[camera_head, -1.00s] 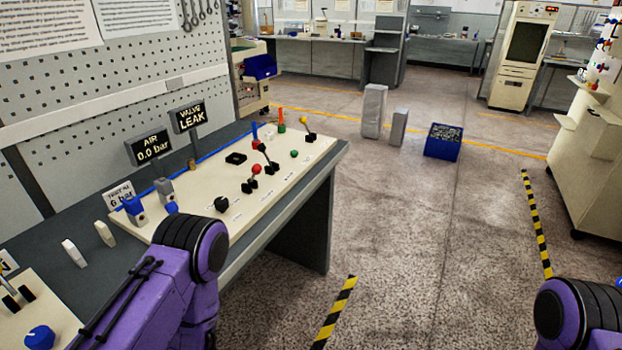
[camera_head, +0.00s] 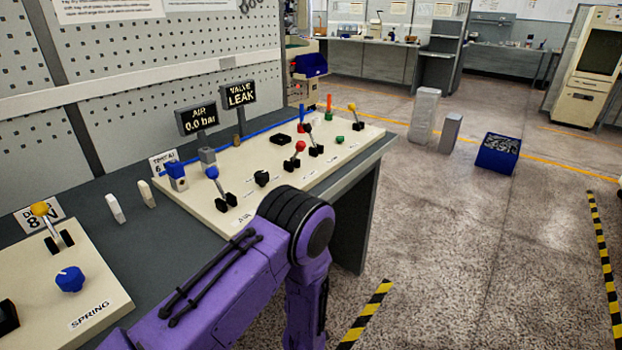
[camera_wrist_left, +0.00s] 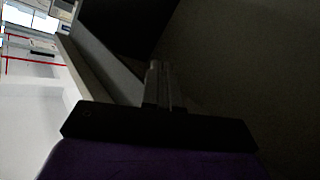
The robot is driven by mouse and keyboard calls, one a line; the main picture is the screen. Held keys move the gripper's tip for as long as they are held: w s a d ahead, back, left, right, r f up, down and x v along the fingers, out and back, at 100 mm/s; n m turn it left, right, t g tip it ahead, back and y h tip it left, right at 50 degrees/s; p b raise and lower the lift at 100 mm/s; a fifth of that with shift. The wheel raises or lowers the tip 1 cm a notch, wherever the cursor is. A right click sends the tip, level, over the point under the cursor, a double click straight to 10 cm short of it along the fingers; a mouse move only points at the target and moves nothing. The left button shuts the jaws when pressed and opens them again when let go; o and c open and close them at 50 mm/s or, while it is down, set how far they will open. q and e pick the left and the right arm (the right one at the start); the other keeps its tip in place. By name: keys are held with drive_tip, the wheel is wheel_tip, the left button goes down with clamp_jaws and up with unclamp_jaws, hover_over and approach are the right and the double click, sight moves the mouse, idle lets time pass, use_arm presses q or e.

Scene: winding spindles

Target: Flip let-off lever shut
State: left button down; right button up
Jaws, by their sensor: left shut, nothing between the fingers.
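A cream panel (camera_head: 175,207) on the bench carries several levers: one with a blue knob (camera_head: 212,173) beside the label AIR, one with a red knob (camera_head: 299,147), one with a black knob (camera_head: 308,129) and one with a yellow knob (camera_head: 352,107). Another yellow-knobbed lever (camera_head: 40,210) stands on the near left panel. I cannot read which one is the let-off lever. My left arm crosses in front of the bench; its gripper is hidden in the head view. In the left wrist view the left gripper (camera_wrist_left: 158,68) is shut and empty, against a dark background. My right gripper is out of view.
Displays reading AIR 0.0 bar (camera_head: 197,117) and VALVE LEAK (camera_head: 239,95) stand behind the panel. A blue dial (camera_head: 70,279) is on the near panel, labelled SPRING. A blue bin (camera_head: 498,152) and grey blocks stand on the floor.

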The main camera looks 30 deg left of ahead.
use_arm(q)
drive_tip(key=w+r+n+t+y+b, duration=0.3)
drive_tip(key=w+r+n+y+b, duration=0.15)
drive_tip(key=w, duration=0.55)
drive_tip(key=w+d+r+n+g+y+b, duration=0.1)
drive_tip(key=r+n+g+y, duration=0.3)
drive_tip(key=r+n, duration=0.4)
drive_tip(key=w+d+r+n+g+y+b, duration=0.2)
drive_tip(key=r+n+g+y+b, duration=0.2)
drive_tip(key=r+n, duration=0.5)
drive_tip(key=shift+r+g+y, duration=0.8)
drive_tip(key=shift+r+y, duration=0.05)
drive_tip(key=shift+y, duration=0.1)
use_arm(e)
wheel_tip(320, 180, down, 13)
use_arm(q)
approach(300, 146)
drive_tip(key=x, duration=0.4)
drive_tip(key=w+x, duration=0.1)
drive_tip(key=x, duration=0.1)
drive_tip(key=shift+w+a+f+p, duration=0.1)
drive_tip(key=shift+a+f+p, duration=0.05)
drive_tip(key=shift+f+p, duration=0.2)
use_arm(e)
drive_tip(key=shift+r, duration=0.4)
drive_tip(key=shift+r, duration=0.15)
